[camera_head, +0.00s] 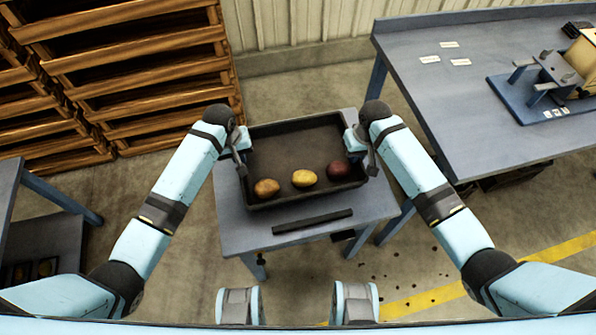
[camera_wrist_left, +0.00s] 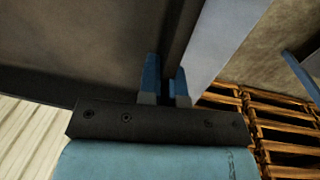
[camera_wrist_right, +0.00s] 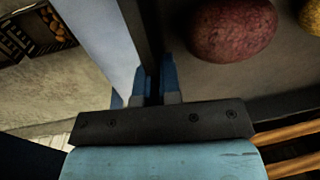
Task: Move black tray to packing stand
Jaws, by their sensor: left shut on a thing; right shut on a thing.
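The black tray (camera_head: 290,150) is on or just above a small blue-grey stand (camera_head: 240,235); I cannot tell if its base touches. It holds a brown-yellow potato (camera_head: 267,188), a yellow potato (camera_head: 304,178) and a dark red potato (camera_head: 338,170) along its near side. My left gripper (camera_head: 240,152) is shut on the tray's left wall, which shows between the fingers in the left wrist view (camera_wrist_left: 166,88). My right gripper (camera_head: 370,155) is shut on the tray's right wall, also between the fingers in the right wrist view (camera_wrist_right: 156,90).
A dark bar (camera_head: 312,221) lies on the stand's near edge. A larger blue-grey table (camera_head: 460,100) with a blue fixture (camera_head: 545,85) stands to the right. Wooden pallets (camera_head: 130,60) are stacked at left. Dark bits lie on the floor near a yellow line (camera_head: 440,295).

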